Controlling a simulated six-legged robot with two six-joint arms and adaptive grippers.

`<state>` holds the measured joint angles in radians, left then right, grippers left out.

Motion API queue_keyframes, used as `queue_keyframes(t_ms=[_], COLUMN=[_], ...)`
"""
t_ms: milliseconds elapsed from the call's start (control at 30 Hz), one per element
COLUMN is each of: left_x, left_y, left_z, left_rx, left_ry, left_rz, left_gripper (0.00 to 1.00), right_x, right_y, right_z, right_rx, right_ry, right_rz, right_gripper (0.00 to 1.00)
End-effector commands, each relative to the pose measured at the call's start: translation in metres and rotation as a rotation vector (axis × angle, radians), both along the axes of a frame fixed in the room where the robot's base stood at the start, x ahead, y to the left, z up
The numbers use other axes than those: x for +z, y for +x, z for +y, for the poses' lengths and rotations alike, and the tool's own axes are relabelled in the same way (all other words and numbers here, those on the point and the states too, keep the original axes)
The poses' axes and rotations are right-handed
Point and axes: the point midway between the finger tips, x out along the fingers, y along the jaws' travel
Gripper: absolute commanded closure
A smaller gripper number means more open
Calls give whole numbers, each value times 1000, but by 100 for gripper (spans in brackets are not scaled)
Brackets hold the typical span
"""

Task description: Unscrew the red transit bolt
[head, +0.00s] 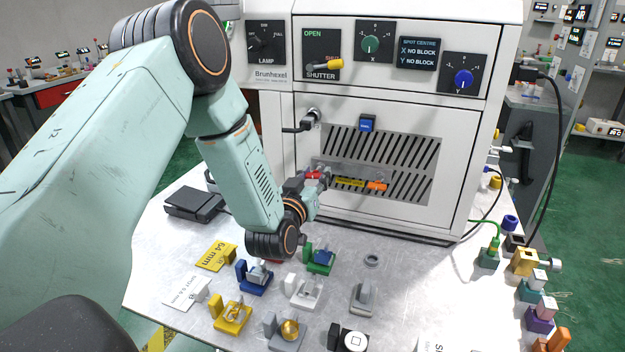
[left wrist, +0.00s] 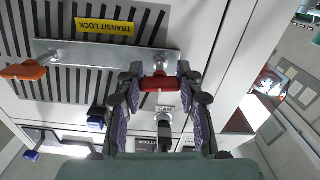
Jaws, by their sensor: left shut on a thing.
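The red transit bolt (head: 313,174) is on the left end of the metal transit-lock bar on the machine's slotted front panel. In the left wrist view its red crosspiece (left wrist: 158,84) lies between my fingers. My left gripper (left wrist: 158,90) is shut on it, one finger at each end of the crosspiece. In the head view my left gripper (head: 312,187) reaches the bolt from the front and partly hides it. The metal bar (left wrist: 85,53) carries an orange handle (head: 377,186) at its other end. My right gripper is in neither view.
A yellow TRANSIT LOCK label (left wrist: 104,26) sits on the panel. A black plug (left wrist: 164,128) is by the CAM label. Several coloured fixtures, including a yellow one (head: 232,316), stand on the table (head: 150,235) below my arm. A blue latch (head: 367,123) is above the slots.

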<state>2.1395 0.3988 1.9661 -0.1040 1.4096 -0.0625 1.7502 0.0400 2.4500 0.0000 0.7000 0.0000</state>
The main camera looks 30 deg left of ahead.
Motion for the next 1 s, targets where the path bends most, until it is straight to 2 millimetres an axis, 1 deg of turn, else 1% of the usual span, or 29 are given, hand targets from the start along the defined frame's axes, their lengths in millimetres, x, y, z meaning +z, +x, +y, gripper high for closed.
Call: queue_keyframes(t_ms=[33,233,367,567,667,900,1000], left_x=[0,0,1,2,2,1,2], left_y=[1,1,1,1,1,1,2], left_z=[0,1,0,0,0,0,0], left_rx=[1,1,1,1,2,0,0], left_ry=[-57,-258,-298,-296,-329,-600,-684], left_rz=[-22,-71,-80,-79,-88,-157,-177], left_gripper=[89,89,89,89,89,89,89], right_x=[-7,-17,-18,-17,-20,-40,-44], right_y=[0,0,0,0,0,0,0], right_z=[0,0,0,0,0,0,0], right_rx=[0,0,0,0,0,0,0], right_ry=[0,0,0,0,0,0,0], right_rz=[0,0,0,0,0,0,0], right_gripper=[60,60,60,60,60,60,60])
